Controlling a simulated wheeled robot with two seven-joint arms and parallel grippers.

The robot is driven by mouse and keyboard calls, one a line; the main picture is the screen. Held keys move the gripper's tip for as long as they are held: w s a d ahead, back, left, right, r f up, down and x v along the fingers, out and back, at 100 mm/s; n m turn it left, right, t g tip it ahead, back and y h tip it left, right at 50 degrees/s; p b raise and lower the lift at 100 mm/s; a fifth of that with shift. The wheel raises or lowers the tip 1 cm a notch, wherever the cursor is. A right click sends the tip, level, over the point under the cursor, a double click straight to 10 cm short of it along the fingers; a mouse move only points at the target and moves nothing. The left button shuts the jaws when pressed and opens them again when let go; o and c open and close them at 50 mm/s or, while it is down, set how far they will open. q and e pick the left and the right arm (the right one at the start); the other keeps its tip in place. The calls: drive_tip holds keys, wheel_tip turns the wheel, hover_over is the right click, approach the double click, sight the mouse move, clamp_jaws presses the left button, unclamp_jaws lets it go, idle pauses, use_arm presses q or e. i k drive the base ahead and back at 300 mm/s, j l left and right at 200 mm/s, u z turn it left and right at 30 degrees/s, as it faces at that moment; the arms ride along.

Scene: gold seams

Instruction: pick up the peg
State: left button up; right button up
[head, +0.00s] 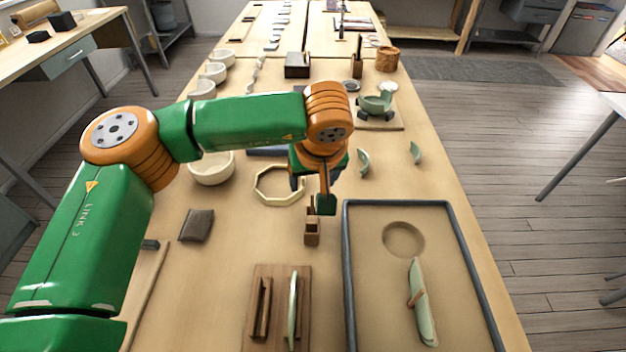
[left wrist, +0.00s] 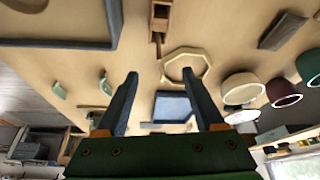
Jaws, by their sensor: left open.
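A small wooden block (head: 312,239) stands on the table, left of the grey-rimmed tray. A slimmer wooden piece (head: 311,214), which looks like the peg, rises at its far side; I cannot tell whether it sits in the block. The block (left wrist: 160,14) and slim piece (left wrist: 158,38) also show at the top of the left wrist view. My left gripper (head: 316,186) is just beyond them, above the table, partly hidden by its own wrist. In the left wrist view its two dark fingers (left wrist: 160,74) are wide apart with nothing between them. My right gripper is not in view.
A cream octagonal ring (head: 258,191) lies left of the gripper. The grey-rimmed tray (head: 347,270) holds a green shard piece. A slotted wooden board (head: 276,300) is in front. A dark pouch (head: 197,225) and bowls (head: 212,170) are left. Green shards (head: 363,163) lie behind the tray.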

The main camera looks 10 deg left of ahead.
sight(417, 295)
drive_tip(key=k, duration=1.5)
